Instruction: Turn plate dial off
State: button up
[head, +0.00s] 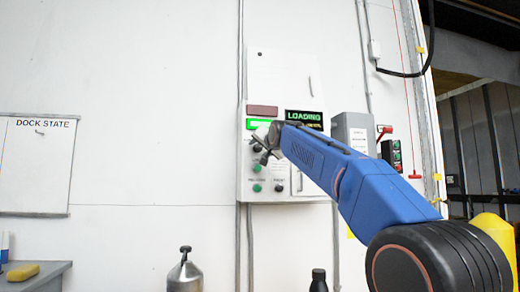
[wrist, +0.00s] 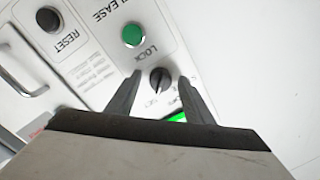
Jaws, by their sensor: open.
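A black rotary dial (wrist: 160,79) sits on the white panel in the wrist view, with the word LOCK printed beside it and a partly covered label near its lower edge. My gripper (wrist: 159,76) is open, with one finger on each side of the dial and gaps to both. I cannot tell whether the fingertips touch the panel. In the head view my gripper (head: 264,148) is at the left part of the control panel (head: 245,190) and hides some of its controls. The dial's setting cannot be read clearly.
A green button (wrist: 133,35) and a black RESET button (wrist: 48,18) are near the dial. A metal handle (wrist: 22,78) sticks out at the left. A LOADING display (head: 304,116) is lit. A grey box (head: 354,131) and a red-and-green button box (head: 391,154) are to the right.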

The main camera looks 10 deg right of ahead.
jog(key=c, duration=1)
jog(key=shift+c, duration=0.2)
jog(key=shift+n, duration=0.3)
jog(key=n, duration=0.8)
jog(key=shift+r+n+g+h, duration=0.1)
jog(key=shift+n+g+h, duration=0.2)
jog(key=shift+n, duration=0.1)
